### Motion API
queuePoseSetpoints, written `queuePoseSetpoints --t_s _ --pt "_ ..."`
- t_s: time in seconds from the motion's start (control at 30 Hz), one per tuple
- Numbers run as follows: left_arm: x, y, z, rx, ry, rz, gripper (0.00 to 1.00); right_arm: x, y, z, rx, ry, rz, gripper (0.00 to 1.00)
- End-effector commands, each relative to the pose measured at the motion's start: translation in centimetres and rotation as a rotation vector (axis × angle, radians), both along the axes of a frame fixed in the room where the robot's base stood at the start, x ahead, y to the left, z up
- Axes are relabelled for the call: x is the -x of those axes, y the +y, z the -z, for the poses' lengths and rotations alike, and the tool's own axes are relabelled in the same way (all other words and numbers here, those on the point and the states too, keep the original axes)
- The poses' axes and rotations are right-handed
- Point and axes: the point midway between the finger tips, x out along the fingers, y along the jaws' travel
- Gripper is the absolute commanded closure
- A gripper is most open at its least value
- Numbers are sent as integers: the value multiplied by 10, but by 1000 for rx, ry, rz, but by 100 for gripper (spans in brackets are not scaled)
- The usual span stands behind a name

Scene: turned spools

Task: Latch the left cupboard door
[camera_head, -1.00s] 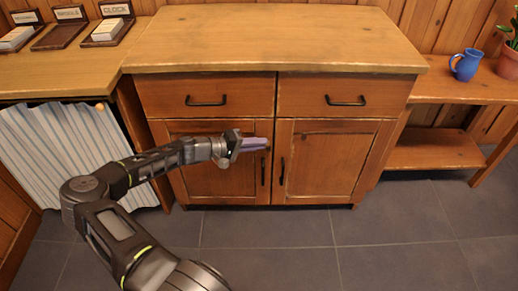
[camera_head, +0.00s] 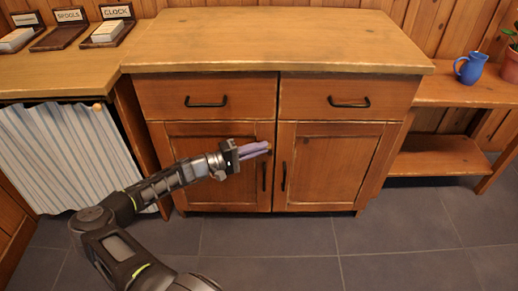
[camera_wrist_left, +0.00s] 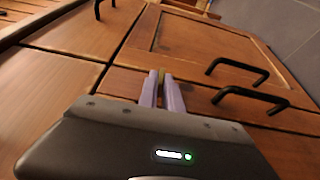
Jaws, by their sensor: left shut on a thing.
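The left cupboard door (camera_head: 210,188) is a wooden panel door with a dark upright handle (camera_head: 264,176). It looks closed and level with the right door. My left gripper (camera_head: 268,148) is in front of the upper right corner of this door, just below the drawers. Its pale purple fingers are shut on a small brass-coloured latch piece, which shows between the fingertips in the left wrist view (camera_wrist_left: 162,76). The fingers hide most of the latch, so its exact angle cannot be told. My right gripper is not in view.
The right door (camera_head: 330,165) is closed, with its handle (camera_head: 284,176) close by. Two closed drawers with dark handles (camera_head: 206,102) sit above. A striped curtain (camera_head: 70,155) hangs at the left, and a blue jug (camera_head: 470,68) stands on the right bench. The cabinet top (camera_head: 280,40) is bare.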

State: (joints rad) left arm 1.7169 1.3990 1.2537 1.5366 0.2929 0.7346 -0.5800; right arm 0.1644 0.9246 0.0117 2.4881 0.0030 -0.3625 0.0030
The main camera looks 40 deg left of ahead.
Motion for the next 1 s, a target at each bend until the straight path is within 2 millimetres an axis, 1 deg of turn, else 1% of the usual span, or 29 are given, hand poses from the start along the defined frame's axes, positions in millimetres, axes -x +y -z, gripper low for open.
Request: queuePoseSetpoints --t_s 0.03,0.27,0.5,0.63,0.77,1.0 --pt "0 -3 0 0 -1 7 90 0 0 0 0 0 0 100" --pt "0 -2 0 0 0 4 71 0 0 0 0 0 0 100" --pt "0 -1 0 -1 1 3 70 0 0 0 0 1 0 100" --pt "4 2 0 -1 1 1 70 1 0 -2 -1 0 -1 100" --pt "18 10 -1 0 2 0 70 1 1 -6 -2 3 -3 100" --pt "52 30 0 -1 2 1 70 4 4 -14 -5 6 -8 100"
